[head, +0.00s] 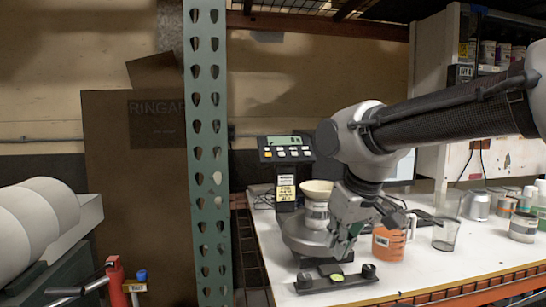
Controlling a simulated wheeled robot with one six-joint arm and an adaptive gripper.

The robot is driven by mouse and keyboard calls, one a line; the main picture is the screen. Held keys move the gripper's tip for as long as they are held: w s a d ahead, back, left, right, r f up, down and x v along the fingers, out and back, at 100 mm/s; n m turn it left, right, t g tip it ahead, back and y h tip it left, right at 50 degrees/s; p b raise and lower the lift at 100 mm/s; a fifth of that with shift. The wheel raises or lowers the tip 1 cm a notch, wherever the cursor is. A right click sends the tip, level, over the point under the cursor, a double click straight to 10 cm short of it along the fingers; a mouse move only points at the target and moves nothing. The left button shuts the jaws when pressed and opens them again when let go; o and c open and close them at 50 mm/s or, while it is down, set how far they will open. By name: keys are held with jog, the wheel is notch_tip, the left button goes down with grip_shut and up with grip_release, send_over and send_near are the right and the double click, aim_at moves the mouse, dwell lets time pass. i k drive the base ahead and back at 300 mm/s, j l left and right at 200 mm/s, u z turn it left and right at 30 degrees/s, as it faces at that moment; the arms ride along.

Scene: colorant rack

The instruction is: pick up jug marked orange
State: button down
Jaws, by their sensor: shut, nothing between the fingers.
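The orange jug (388,243) stands upright on the white bench, a measuring jug with orange contents or colour and a small pale label on its front. My gripper (341,248) points down just to the left of the jug, in front of the scale. It is shut and holds nothing. Part of my gripper overlaps the jug's upper left in this view. A pale handle shows at the jug's upper right. I cannot tell the exact depth gap between gripper and jug.
A round scale plate (305,236) holds a can (315,212) with a cream bowl-shaped top, left of my gripper. A scale display (286,149) stands behind. A clear empty beaker (444,235) is right of the jug. A green post (207,150) rises at left. Cans crowd the right.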

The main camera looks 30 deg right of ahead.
aim_at(387, 247)
jog(key=z, duration=1.35)
